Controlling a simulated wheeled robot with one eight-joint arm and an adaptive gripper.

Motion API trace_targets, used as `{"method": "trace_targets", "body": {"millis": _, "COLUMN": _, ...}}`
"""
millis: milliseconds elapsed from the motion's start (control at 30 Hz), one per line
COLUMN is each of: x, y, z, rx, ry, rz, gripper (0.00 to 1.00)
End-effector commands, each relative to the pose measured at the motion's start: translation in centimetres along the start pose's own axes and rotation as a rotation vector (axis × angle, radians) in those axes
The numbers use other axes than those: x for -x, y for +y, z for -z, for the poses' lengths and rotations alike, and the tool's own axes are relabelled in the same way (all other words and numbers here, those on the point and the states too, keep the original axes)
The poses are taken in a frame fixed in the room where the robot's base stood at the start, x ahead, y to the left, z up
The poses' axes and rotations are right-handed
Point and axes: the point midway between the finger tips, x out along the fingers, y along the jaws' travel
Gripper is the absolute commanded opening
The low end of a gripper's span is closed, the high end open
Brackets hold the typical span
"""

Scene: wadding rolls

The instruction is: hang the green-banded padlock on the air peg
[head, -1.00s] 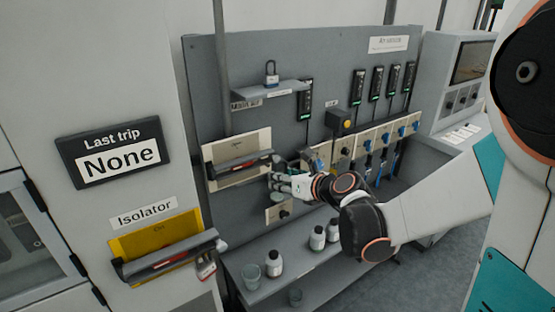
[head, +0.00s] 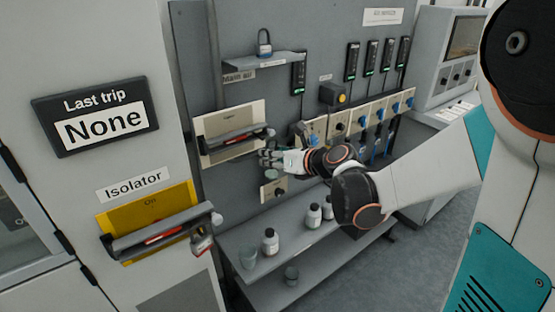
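I cannot make out a green band on any padlock. One padlock (head: 264,44) stands upright on the small upper shelf; its band looks bluish. Another padlock (head: 202,244) hangs at the right end of the yellow isolator's handle; its band looks reddish. My gripper (head: 266,158) is in front of the grey board, just below the right end of the cream panel's black handle. Its fingers are small here, and I cannot tell whether they are open or hold anything. No peg is clearly readable as the air peg; my gripper and arm hide part of the board.
The cream switch panel (head: 228,140) and a small knob plate (head: 274,190) are close to my gripper. The yellow isolator (head: 150,216) juts out at left. Several black tags hang at upper right.

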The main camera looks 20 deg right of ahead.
Motion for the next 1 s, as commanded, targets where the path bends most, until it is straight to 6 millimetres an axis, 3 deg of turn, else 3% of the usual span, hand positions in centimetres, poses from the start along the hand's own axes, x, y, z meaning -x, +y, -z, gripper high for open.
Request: {"method": "trace_targets", "body": {"millis": 1000, "x": -5.3, "y": -0.1, "z": -1.7, "rx": 0.000, "ry": 0.000, "rz": -0.001, "gripper": 0.10}}
